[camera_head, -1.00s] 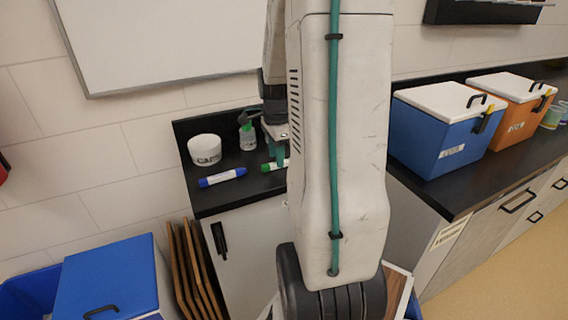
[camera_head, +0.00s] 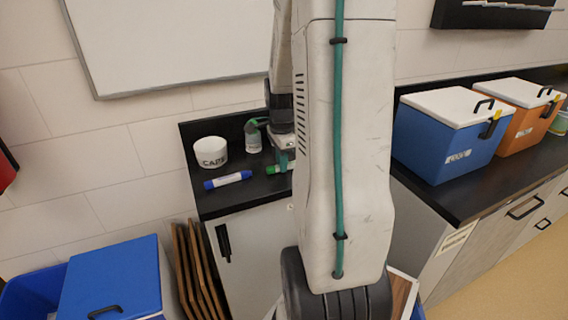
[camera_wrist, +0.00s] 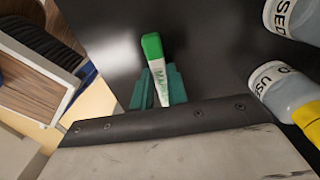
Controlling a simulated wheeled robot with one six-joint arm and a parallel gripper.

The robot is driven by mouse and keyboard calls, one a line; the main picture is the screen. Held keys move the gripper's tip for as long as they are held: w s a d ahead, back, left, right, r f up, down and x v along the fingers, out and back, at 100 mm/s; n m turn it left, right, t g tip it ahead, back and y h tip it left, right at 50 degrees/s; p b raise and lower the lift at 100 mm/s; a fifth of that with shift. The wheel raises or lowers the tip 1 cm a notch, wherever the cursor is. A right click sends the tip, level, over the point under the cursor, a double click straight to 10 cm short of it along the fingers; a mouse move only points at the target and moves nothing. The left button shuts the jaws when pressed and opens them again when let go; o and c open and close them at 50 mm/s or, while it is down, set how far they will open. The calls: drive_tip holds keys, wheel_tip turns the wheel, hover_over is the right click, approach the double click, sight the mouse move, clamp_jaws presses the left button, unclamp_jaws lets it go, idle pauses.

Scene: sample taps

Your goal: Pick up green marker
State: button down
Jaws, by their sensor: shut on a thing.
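The green marker (camera_head: 273,169) lies at the counter's right side in the head view, partly hidden by my arm. In the wrist view the marker (camera_wrist: 152,47) shows its green cap and white labelled barrel. The teal fingers of my gripper (camera_wrist: 158,88) are on both sides of the barrel, shut on it, with the cap sticking out past the fingertips. In the head view my gripper (camera_head: 286,160) is at the marker, close to the black counter top (camera_head: 215,205); I cannot tell whether the marker touches the counter.
A blue marker (camera_head: 228,179) lies to the left, with a white CAPS tub (camera_head: 210,153) behind it. A green-topped bottle (camera_head: 252,138) stands close behind my gripper. Bottles labelled USED (camera_wrist: 285,88) show at the wrist view's right. A blue cooler (camera_head: 440,140) stands on the right counter.

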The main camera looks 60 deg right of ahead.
drive_tip(key=shift+r, duration=0.4)
drive_tip(key=r, duration=0.1)
drive_tip(key=s+r, duration=0.1)
drive_tip(key=shift+a+r, duration=0.2)
drive_tip(key=shift+r, duration=0.1)
drive_tip(key=s+a, duration=0.3)
drive_tip(key=s, duration=0.3)
drive_tip(key=s+a+r, duration=0.1)
drive_tip(key=s+a, duration=0.2)
drive_tip(key=s, duration=0.4)
drive_tip(key=shift+s+a+r, duration=0.15)
drive_tip(key=shift+s+a, duration=0.05)
drive_tip(key=shift+a, duration=0.15)
